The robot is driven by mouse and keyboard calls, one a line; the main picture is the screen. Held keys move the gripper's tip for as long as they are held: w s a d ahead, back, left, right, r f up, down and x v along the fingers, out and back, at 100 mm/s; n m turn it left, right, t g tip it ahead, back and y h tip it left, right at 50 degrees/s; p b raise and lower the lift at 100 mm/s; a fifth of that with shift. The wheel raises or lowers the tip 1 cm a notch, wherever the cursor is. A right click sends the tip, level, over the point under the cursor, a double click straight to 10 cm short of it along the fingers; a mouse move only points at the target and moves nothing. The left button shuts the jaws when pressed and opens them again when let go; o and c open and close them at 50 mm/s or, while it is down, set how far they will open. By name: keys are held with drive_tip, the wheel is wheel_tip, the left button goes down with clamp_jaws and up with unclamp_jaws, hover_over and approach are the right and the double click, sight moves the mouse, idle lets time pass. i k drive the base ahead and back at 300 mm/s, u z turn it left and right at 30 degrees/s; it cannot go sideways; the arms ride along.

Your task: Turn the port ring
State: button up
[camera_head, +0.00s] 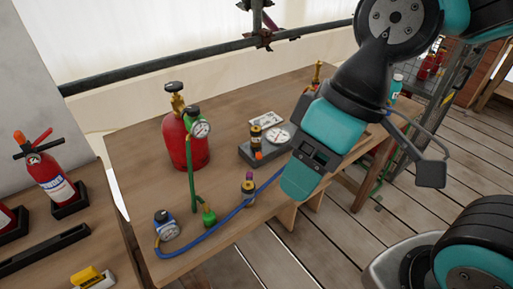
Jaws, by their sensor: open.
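My gripper (299,182) hangs at the end of my teal and black arm, over the right part of the wooden workbench. Its fingers are hard to make out from this side. I cannot tell for sure which part is the port ring. Farther back, a dark block (258,152) carries a round white gauge (278,136) and a short black and brass fitting (256,135). My gripper appears apart from both fittings.
A red cylinder (186,141) with a brass valve and a green-hosed gauge (200,129) stands on the workbench (130,160). A blue gauge (166,225) lies at the front left, with a blue hose (215,230) running right. A fire extinguisher (52,177) stands at far left.

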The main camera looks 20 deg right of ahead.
sight(258, 153)
drive_tip(key=u, duration=0.1)
drive_tip(key=k, duration=1.05)
drive_tip(key=z, duration=0.95)
drive_tip(key=i, duration=1.35)
drive_tip(key=u, duration=1.15)
drive_tip(key=i, duration=0.35)
drive_tip(key=u, duration=0.3)
